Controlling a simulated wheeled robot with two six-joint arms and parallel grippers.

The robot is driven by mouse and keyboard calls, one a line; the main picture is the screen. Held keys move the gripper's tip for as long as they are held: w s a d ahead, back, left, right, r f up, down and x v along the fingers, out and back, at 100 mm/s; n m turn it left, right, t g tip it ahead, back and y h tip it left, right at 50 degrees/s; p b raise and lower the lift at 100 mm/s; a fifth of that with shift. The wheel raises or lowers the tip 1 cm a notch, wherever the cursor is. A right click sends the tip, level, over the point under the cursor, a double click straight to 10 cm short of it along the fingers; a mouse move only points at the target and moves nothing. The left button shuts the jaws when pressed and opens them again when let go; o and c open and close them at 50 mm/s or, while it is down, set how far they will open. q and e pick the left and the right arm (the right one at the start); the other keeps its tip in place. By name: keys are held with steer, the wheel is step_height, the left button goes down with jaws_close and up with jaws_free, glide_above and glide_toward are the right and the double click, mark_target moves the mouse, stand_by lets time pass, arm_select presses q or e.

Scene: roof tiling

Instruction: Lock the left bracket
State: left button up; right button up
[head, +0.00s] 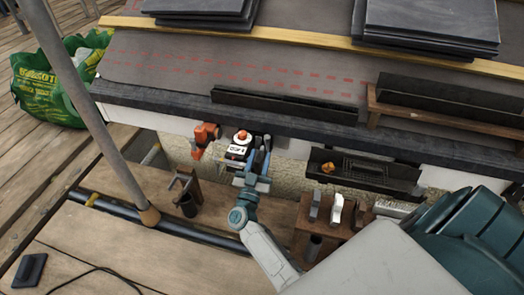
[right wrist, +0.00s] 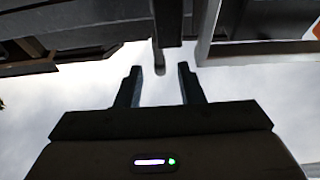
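My right gripper (head: 263,155) is raised to the white fascia below the roof edge, just right of a white and black device with a red knob (head: 238,147). In the right wrist view its two fingers (right wrist: 161,85) are apart. A dark upright bar with a rounded grey tip (right wrist: 160,60) shows beyond and between the fingertips; contact cannot be told. I cannot make out the left bracket for certain or whether it is locked. An orange fitting (head: 204,137) sits on the fascia further left. My left gripper is not in view.
A black gutter length (head: 285,106) lies along the roof edge. A black trough (head: 365,175) and a wooden stand with several tools (head: 330,213) are to the right. A grey pole (head: 90,110) crosses the left side. A green bag (head: 55,85) stands at far left.

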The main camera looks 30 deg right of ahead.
mark_target(261, 152)
steer(key=shift+x, duration=1.85)
jaws_close()
